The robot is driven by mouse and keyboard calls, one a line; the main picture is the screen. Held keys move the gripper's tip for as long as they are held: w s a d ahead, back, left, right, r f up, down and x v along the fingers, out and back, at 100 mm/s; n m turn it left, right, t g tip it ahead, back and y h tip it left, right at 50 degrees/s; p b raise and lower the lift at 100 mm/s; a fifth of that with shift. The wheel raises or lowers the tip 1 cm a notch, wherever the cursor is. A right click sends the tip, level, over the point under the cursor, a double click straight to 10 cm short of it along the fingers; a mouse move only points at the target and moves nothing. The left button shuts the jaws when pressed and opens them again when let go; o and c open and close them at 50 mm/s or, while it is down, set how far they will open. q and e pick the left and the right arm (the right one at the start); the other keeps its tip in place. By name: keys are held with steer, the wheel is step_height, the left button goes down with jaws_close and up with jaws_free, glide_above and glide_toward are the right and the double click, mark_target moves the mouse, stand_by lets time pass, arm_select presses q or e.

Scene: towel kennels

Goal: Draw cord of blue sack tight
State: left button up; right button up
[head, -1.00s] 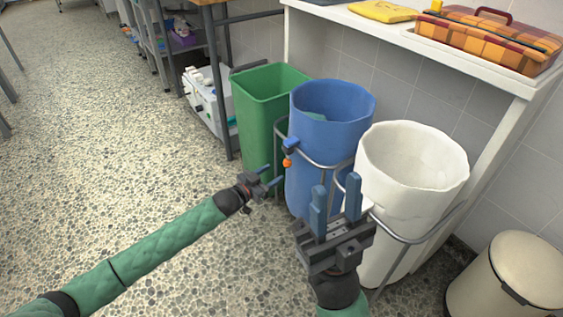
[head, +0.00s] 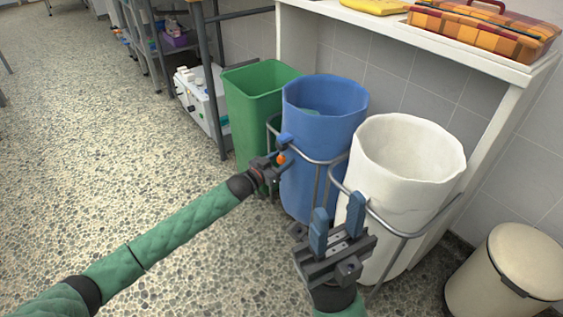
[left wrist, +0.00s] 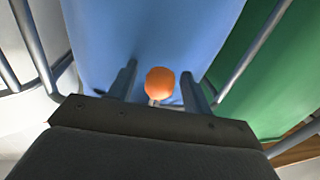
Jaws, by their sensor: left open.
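The blue sack (head: 322,125) hangs open in a grey wire stand, with something greenish inside. A small orange bead (head: 281,158) hangs at its front left, just below a blue piece at the rim of the stand. My left gripper (head: 272,160) is open at the bead. In the left wrist view the orange bead (left wrist: 160,83) sits between the two open fingers, with the blue sack (left wrist: 150,35) behind it. Whether the fingers touch it I cannot tell. My right gripper (head: 338,222) is open and empty, in front of the white sack (head: 405,160).
A green bin (head: 252,110) stands left of the blue sack. A beige pedal bin (head: 510,270) is at the lower right. A white shelf (head: 430,40) above carries a plaid case (head: 485,35) and a yellow cloth (head: 375,6). The floor at left is clear.

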mark_target(289, 174)
arm_select(q)
steer(key=shift+w+d, duration=0.1)
jaws_close()
step_height(289, 174, down, 9)
steer(key=shift+f, duration=0.25)
stand_by(0.3)
jaws_free()
steer(key=shift+f, duration=0.15)
